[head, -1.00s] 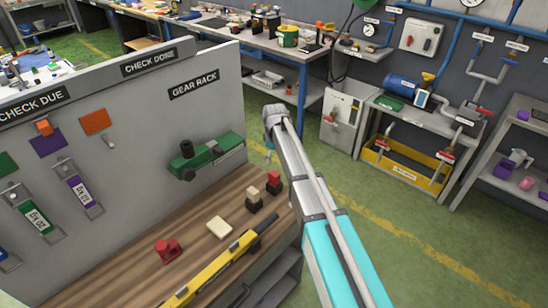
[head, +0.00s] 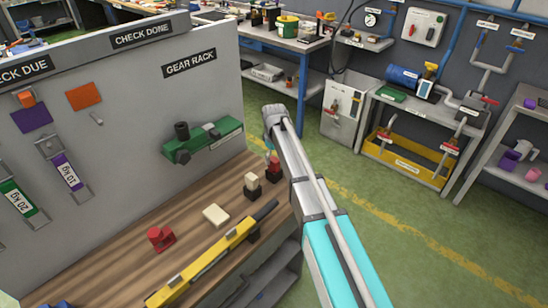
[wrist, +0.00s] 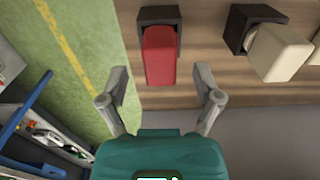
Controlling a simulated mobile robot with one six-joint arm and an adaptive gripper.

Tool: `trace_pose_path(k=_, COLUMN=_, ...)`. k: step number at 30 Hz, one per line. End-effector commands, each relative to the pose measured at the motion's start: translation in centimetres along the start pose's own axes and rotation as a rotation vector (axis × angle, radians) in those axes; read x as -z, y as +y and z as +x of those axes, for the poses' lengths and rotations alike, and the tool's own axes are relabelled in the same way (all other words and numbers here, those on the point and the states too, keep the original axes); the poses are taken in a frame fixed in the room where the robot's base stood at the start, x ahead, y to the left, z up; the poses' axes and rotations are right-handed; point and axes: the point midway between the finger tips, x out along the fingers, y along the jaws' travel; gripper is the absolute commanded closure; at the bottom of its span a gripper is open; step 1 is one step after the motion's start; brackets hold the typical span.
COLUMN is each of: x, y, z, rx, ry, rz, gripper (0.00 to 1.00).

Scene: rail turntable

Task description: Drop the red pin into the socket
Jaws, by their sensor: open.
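The red pin (wrist: 159,58) is a red block standing at a black socket block (wrist: 160,15) in the wrist view; how deep it sits in it cannot be told. In the head view the red pin (head: 273,166) is at the right end of the wooden bench, partly hidden by my arm. My gripper (wrist: 161,84) is open and empty. Its two fingers are either side of the red pin's near end, with a gap on each side. In the head view my gripper's fingers are mostly hidden behind the arm.
A cream pin in a black block (wrist: 272,48) stands close to the right. A cream plate (head: 215,214), a red fitting (head: 160,238) and a yellow bar (head: 205,263) lie on the bench (head: 105,270). A green bracket (head: 202,142) sticks out from the upright board. Green floor is open to the right.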

Motion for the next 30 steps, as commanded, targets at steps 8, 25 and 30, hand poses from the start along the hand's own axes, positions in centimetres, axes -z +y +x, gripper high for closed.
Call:
trace_pose_path(k=8, x=0.0, y=0.0, z=2.4, rx=0.000, ry=0.000, rz=0.000, gripper=0.17)
trace_pose_path(k=25, x=0.0, y=-0.1, z=3.7, rx=0.000, ry=0.000, rz=-0.001, gripper=0.17)
trace_pose_path(k=30, x=0.1, y=-0.1, z=3.7, rx=0.000, ry=0.000, rz=-0.001, gripper=0.19)
